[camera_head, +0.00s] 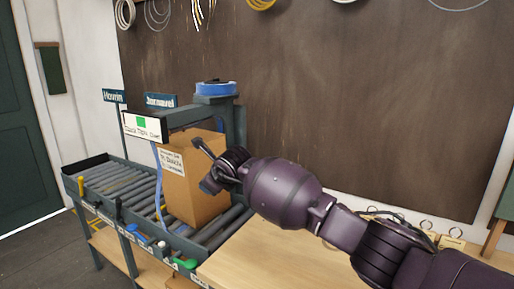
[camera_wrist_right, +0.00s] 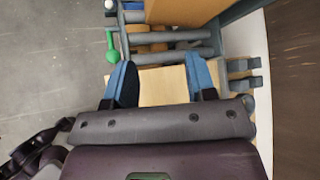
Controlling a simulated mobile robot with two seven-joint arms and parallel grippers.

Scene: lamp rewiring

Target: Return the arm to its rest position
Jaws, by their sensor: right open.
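My right arm reaches in from the right in the head view, stretched toward the left. Its right gripper (camera_head: 208,168) overlaps the right side of a cardboard box (camera_head: 180,200) on the roller conveyor. In the right wrist view, the right gripper (camera_wrist_right: 160,80) has its two blue-padded fingers wide apart. Only pale wooden bench top shows between them, so it is empty. The cardboard box (camera_wrist_right: 185,10) is at the top edge there, beyond the fingertips and apart from them. My left gripper is in neither view.
The roller conveyor (camera_head: 125,190) runs left under a frame with a white label sign (camera_head: 142,127). A blue tape roll (camera_head: 215,88) tops its post. A green-handled tool (camera_head: 185,263) hangs at its front edge. The wooden bench (camera_head: 265,262) is clear below the arm. A dark board (camera_head: 330,80) stands behind.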

